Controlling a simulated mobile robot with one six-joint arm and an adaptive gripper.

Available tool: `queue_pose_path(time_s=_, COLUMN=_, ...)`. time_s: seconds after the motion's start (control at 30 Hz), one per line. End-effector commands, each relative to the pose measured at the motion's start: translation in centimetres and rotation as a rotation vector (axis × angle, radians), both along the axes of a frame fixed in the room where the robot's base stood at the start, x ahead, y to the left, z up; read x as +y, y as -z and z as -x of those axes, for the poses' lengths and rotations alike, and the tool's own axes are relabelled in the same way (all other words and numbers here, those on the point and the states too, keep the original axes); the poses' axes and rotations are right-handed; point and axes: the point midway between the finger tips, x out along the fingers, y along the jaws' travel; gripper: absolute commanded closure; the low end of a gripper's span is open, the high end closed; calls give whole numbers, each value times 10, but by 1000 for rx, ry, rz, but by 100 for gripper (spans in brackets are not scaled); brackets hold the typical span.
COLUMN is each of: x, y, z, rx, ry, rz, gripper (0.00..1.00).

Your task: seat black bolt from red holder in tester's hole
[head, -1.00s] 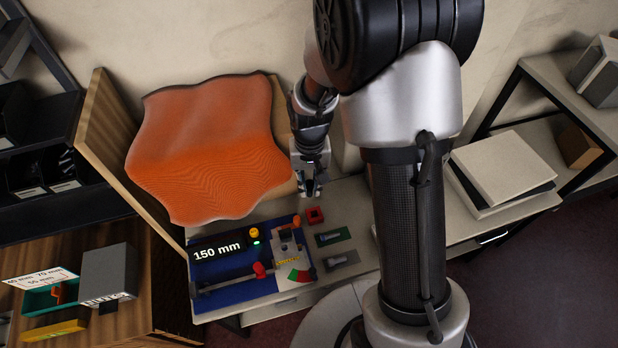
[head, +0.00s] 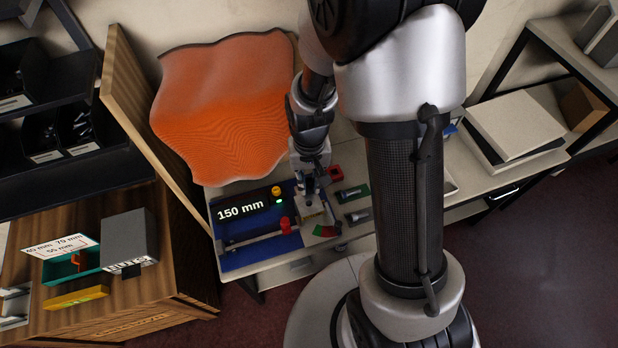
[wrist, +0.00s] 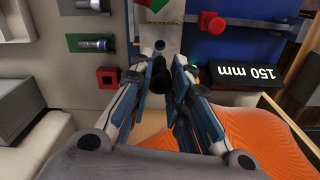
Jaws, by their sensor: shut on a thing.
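My gripper (head: 309,198) is over the tester's right part in the head view. In the wrist view my gripper (wrist: 158,70) is shut on a dark, round-ended piece, the black bolt (wrist: 158,76), between its fingers. The tester has a blue base (head: 262,252) and a grey plate (wrist: 158,36). A small dark round spot (wrist: 160,45) on the plate, just beyond the fingertips, looks like the hole. The red holder (head: 336,173) is right of my gripper; in the wrist view the holder (wrist: 108,71) shows a dark centre and no bolt standing in it.
A bolt lies on a green pad (head: 365,189) and another on a grey pad (head: 366,214), right of the tester. A red knob (wrist: 211,22) and a "150 mm" display (wrist: 246,74) stand on the tester. An orange sheet (head: 225,115) lies behind it.

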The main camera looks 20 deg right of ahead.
Motion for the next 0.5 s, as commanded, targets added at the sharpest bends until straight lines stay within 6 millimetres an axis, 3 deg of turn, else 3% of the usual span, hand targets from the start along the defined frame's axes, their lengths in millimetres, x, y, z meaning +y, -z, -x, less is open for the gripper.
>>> queue_pose_path(time_s=0.5, x=0, y=47, z=0, rx=1, ry=0, rz=0, gripper=100)
